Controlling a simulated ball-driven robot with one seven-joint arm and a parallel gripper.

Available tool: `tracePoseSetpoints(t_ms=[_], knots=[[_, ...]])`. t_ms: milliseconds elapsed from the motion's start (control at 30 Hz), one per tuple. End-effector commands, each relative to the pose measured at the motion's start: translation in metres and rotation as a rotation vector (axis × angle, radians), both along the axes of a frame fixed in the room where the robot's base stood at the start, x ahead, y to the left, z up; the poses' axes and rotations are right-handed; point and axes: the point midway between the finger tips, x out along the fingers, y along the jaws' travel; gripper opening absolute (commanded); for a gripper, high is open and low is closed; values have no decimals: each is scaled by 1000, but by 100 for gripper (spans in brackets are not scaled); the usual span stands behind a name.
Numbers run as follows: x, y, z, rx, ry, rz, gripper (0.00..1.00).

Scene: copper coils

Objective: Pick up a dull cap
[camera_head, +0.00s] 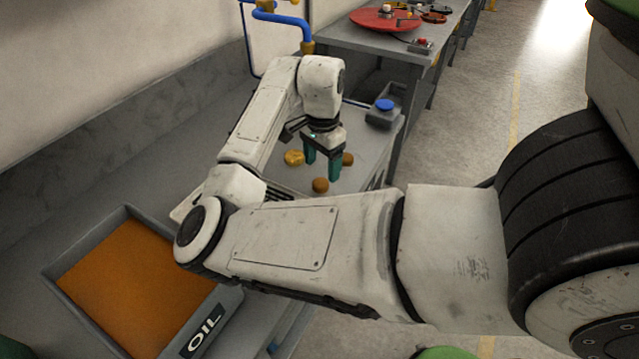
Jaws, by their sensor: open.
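Several small round caps lie on the grey bench top under my gripper. A shiny golden cap (293,158) lies left of the fingers. A dull brown cap (320,185) lies in front, close to the right finger's lower end. Another dull brown cap (347,159) lies behind that finger and is partly hidden by it. My gripper (322,168) points down with its two green fingers apart and nothing seen between them. I cannot tell whether a fingertip touches the bench or a cap.
A bin marked OIL (205,322) with orange-brown contents stands at the lower left. Behind, another table holds a red disc (386,19) with small parts.

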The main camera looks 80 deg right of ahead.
Motion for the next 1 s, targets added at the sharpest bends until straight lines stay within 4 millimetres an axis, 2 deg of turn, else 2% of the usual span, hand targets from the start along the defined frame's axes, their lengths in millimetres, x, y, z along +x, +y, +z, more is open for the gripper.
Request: tracePoseSetpoints(t_ms=[400,700,1000], knots=[[3,-1,-49,1,0,1,73],[3,-1,-53,1,-1,1,72],[3,-1,-52,0,0,1,44]])
